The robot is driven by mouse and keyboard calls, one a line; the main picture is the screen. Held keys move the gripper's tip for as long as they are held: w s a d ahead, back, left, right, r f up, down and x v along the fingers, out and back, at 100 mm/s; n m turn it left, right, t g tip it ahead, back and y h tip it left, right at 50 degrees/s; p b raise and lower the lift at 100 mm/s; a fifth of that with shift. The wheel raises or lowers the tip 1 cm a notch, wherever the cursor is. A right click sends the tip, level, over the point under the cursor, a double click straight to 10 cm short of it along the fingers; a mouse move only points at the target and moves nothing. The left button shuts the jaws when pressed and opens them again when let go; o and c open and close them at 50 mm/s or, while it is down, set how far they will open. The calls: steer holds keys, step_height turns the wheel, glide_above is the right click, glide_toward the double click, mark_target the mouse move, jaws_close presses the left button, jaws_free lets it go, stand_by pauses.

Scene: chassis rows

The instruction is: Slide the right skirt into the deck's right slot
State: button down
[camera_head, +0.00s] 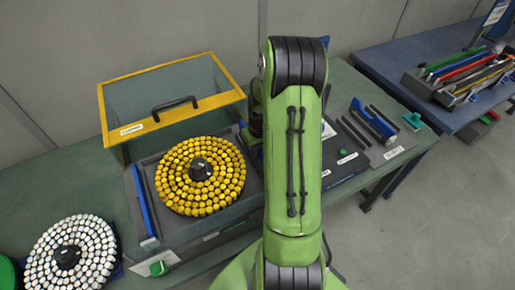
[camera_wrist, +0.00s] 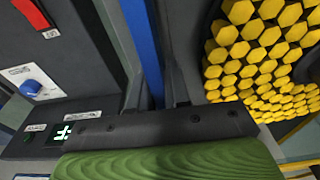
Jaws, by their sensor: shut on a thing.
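The right skirt (camera_wrist: 142,42) is a long blue strip in the wrist view. It runs from the top edge down to my gripper (camera_wrist: 160,98), which is shut on its near end. The skirt lies beside the disc of yellow hexagonal pieces, along the deck's right side. I cannot tell whether it touches the slot, which is hidden. In the head view my green arm covers my gripper and most of the skirt. The deck (camera_head: 200,240) is a dark grey box holding the round yellow disc (camera_head: 178,168). A similar blue strip (camera_head: 144,200) stands along its left side.
A clear hood with a yellow frame (camera_head: 165,70) stands open behind the disc. A panel with a red piece (camera_wrist: 35,14) and a blue knob (camera_wrist: 30,88) adjoins the deck. A disc of white pieces (camera_head: 95,235) lies left, and a tray with dark rods (camera_head: 385,150) right.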

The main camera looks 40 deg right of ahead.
steer(key=shift+f, duration=0.15)
steer(key=shift+f+b, duration=1.1)
steer(key=shift+b, duration=0.05)
steer(key=c, duration=1)
jaws_free()
step_height(320, 180, up, 16)
steer(key=s+p, duration=0.1)
steer(key=p, duration=0.1)
steer(key=shift+s+a, duration=0.3)
steer(key=shift+s, duration=0.1)
steer(key=shift+f, duration=0.1)
